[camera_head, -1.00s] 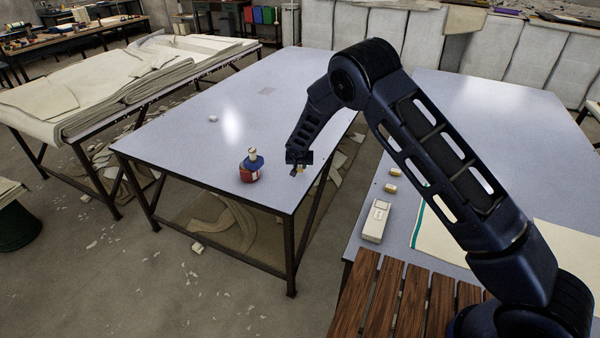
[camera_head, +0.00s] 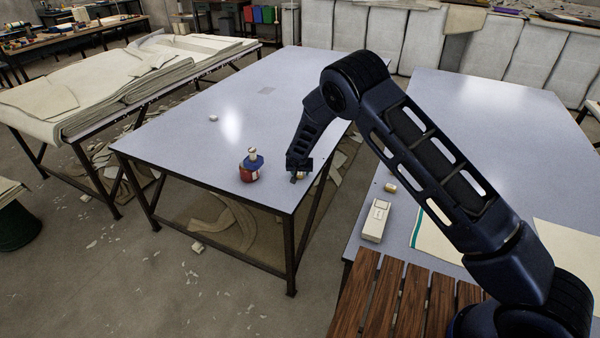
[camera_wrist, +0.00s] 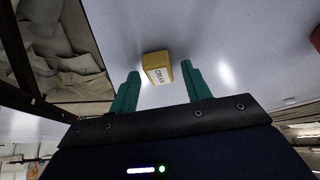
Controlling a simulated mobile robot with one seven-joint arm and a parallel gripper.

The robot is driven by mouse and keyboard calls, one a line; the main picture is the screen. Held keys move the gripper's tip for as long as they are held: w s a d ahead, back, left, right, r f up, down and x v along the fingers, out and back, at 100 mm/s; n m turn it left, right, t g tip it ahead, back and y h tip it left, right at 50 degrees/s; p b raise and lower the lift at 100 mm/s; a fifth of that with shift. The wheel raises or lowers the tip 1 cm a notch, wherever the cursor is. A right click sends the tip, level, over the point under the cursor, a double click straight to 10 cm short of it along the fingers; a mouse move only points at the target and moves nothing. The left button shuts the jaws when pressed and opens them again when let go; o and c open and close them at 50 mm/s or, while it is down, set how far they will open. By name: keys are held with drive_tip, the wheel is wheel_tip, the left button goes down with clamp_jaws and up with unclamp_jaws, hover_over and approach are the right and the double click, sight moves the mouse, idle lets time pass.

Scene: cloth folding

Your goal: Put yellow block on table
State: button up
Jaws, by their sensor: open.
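The yellow block (camera_wrist: 157,67) with dark lettering on a white label rests on the blue-grey table (camera_head: 190,130) in the wrist view. My gripper (camera_wrist: 160,72) is open, its two green fingers on either side of the near end of the block, with a visible gap to each. Whether the fingertips reach down beside the block or stay above it I cannot tell. In the head view my gripper (camera_head: 297,177) is low over the table's near right corner, and the block is mostly hidden there.
A red and blue bottle-like object (camera_head: 251,166) stands left of my gripper. A small white piece (camera_head: 213,118) lies farther back. On the right table (camera_head: 455,90) are a small tan block (camera_head: 391,187) and a pale box (camera_head: 376,220). The table's left part is clear.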

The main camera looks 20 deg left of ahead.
drive_tip(key=v, duration=1.2)
drive_tip(key=shift+r, duration=0.15)
drive_tip(key=w+d+r+m, duration=0.1)
drive_tip(key=w+d+r, duration=0.2)
drive_tip(key=d+r, duration=0.6)
drive_tip(key=w+d+r+m+h, duration=0.1)
drive_tip(key=w+d+r, duration=0.3)
drive_tip(key=d+r, duration=0.55)
drive_tip(key=w+d+r+m, duration=0.1)
drive_tip(key=w+d+r, duration=0.3)
drive_tip(key=d, duration=0.9)
drive_tip(key=s+d+r, duration=0.5)
drive_tip(key=d, duration=0.4)
drive_tip(key=s+d+r+m+g, duration=0.1)
drive_tip(key=s+d+r, duration=0.35)
drive_tip(key=d, duration=0.55)
drive_tip(key=s+d+r, duration=0.4)
drive_tip(key=s+d, duration=0.1)
drive_tip(key=d, duration=0.4)
drive_tip(key=s+d, duration=0.4)
drive_tip(key=s, duration=0.4)
drive_tip(key=s+d+h, duration=0.1)
drive_tip(key=s+d, duration=0.4)
drive_tip(key=s, duration=0.4)
drive_tip(key=shift+s+d, duration=0.15)
drive_tip(key=shift+d, duration=0.1)
